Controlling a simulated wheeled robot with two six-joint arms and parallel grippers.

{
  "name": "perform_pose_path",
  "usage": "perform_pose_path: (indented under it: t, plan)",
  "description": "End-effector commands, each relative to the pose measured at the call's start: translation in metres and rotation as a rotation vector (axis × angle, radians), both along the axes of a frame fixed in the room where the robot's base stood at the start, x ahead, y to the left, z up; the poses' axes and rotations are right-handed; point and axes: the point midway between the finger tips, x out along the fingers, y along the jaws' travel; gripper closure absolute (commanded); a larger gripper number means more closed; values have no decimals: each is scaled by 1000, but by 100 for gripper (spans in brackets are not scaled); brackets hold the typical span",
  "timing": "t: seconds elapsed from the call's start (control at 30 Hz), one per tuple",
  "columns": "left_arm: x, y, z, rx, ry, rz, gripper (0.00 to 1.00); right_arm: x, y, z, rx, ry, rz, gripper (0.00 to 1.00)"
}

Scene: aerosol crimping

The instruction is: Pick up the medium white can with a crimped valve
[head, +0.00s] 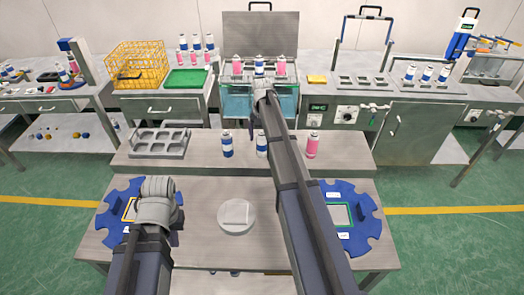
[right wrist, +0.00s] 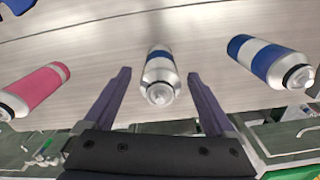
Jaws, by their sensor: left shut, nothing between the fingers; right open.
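A white can (head: 262,143) with a blue band stands on the raised shelf of the near table, between a blue can (head: 227,146) and a pink can (head: 312,146). In the right wrist view the white can (right wrist: 159,72) shows a silver top with a small white valve. My right gripper (right wrist: 159,76) is open, and the white can appears between its fingers in that view without visible contact. My left gripper (head: 158,187) is shut and empty above the left blue disc (head: 112,205).
A round white plate (head: 237,216) and a right blue disc (head: 365,218) are on the near table. Pink and blue cans stand in a fixture (head: 285,82) behind.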

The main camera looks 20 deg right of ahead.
Motion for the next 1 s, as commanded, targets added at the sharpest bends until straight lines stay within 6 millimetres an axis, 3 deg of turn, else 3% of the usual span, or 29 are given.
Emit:
perform_pose_path:
  t: [0.03,0.2,0.53,1.0]
  plan:
    - [0,0,-13,0,0,0,100,0,0,-13,0,0,0,10]
    - [0,0,-33,0,0,0,100,0,0,-33,0,0,0,10]
    - [0,0,-34,0,0,0,100,0,0,-34,0,0,0,10]
    - [0,0,-35,0,0,0,100,0,0,-34,0,0,0,63]
